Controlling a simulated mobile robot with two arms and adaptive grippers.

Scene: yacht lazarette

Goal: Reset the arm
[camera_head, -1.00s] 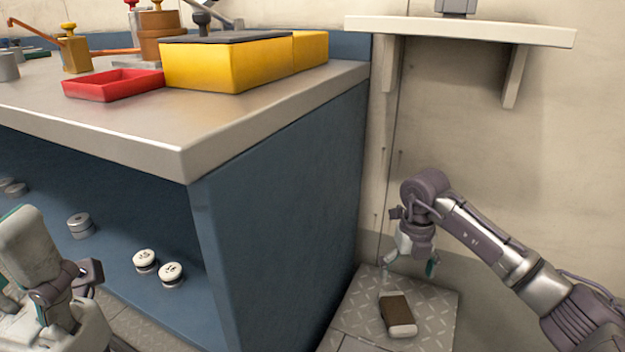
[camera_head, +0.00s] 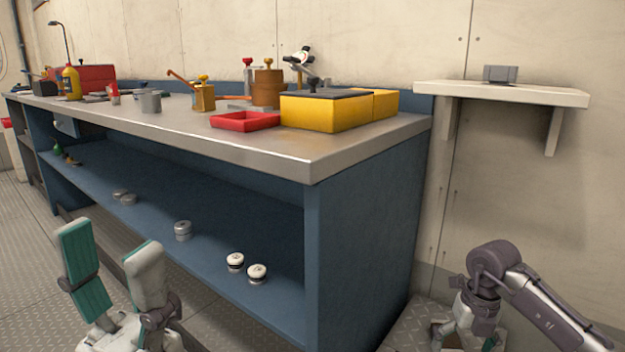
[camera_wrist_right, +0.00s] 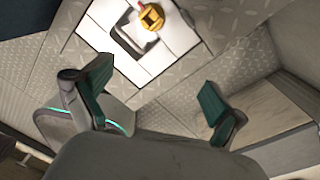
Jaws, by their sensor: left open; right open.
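My left gripper (camera_head: 112,242) is at the lower left of the head view, in front of the bench, with its teal-padded fingers apart and nothing between them. My right arm comes in from the lower right of the head view. Its gripper (camera_head: 468,335) hangs low between the bench's end and the wall, partly cut off by the bottom edge. In the right wrist view its two teal-padded fingers (camera_wrist_right: 156,80) are spread, with nothing between them.
A blue bench (camera_head: 365,235) carries a red tray (camera_head: 245,122) and a yellow bin (camera_head: 325,113). Several round pucks, including a white-topped one (camera_head: 257,273), are on its lower shelf. A wall shelf (camera_head: 500,94) overhangs my right arm. White panels (camera_wrist_right: 103,14) and a yellow item (camera_wrist_right: 151,17) lie below the right wrist.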

